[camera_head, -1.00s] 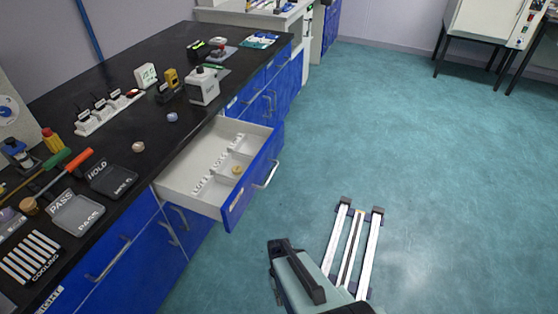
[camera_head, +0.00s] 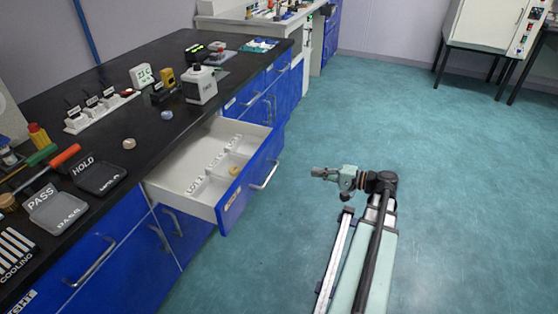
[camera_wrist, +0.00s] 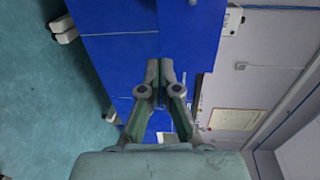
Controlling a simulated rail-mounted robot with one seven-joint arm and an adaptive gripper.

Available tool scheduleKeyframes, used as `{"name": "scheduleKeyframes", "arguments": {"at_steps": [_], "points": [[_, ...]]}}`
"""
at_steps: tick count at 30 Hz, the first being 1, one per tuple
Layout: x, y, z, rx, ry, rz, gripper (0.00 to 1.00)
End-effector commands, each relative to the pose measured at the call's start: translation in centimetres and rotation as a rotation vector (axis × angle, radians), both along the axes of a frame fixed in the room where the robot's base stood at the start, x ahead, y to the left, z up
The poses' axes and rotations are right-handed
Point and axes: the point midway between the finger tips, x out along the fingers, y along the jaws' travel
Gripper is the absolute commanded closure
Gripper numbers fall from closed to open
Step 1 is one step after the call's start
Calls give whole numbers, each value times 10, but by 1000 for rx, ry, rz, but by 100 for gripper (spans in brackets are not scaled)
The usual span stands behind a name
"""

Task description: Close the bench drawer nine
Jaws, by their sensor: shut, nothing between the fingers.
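The open bench drawer (camera_head: 232,208) has a blue front and a white inside. It stands pulled out from the blue cabinet under the black bench top. A silver bar handle (camera_head: 265,175) is on its front. Inside are white dividers with lettering and a small yellowish round item (camera_head: 235,171). My gripper (camera_head: 316,172) is to the right of the drawer front, apart from it, pointing left toward it. In the wrist view my gripper (camera_wrist: 166,62) is shut and empty, with blue cabinet faces beyond it. Which cabinet faces these are, I cannot tell.
The black bench top (camera_head: 100,90) holds trays marked PASS (camera_head: 58,212) and HOLD (camera_head: 99,178), screwdrivers, a white bottle-like device (camera_head: 200,87) and small items. Closed blue drawers flank the open one. The teal floor (camera_head: 400,120) to the right is clear.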

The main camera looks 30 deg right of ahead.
Motion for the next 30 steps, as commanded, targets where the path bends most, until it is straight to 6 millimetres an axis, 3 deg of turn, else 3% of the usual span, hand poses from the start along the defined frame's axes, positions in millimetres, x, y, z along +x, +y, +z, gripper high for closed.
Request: {"name": "scheduleKeyframes", "arguments": {"at_steps": [4,11,30], "points": [[1,3,25,42,-104,21,100],[12,14,30,45,-133,35,100],[102,77,29,45,-130,35,100]]}}
